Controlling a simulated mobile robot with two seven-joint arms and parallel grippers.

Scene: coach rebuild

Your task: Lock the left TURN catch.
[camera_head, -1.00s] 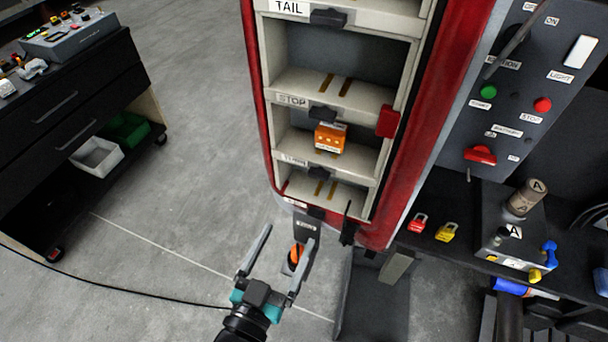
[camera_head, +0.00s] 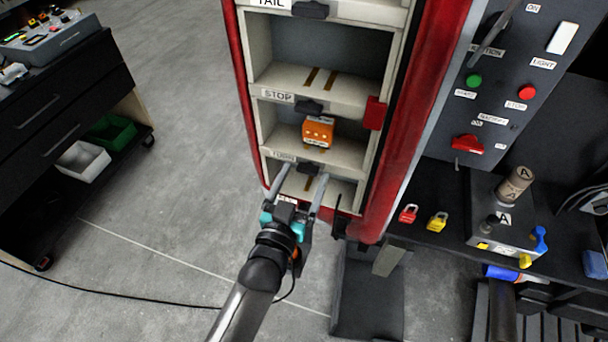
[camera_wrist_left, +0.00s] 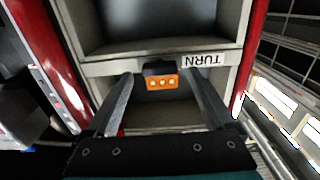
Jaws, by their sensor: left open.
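The TURN catch (camera_head: 308,168) is a small black block on the shelf edge beside the TURN label (camera_head: 283,156). The dark catch also shows in the left wrist view (camera_wrist_left: 159,68), where the TURN label (camera_wrist_left: 207,60) is upside down. An orange module (camera_head: 318,132) with pale dots sits in the bay behind the catch; it also shows in the wrist view (camera_wrist_left: 163,83). My left gripper (camera_head: 304,174) is open and empty, its fingers on either side of the catch. I cannot tell whether they touch it. My right gripper is not in view.
The red-framed cabinet (camera_head: 406,130) has a red block (camera_head: 375,113) on its right edge. A dark control panel (camera_head: 510,80) and bench with red (camera_head: 408,214) and yellow (camera_head: 437,222) padlocks stand at right.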

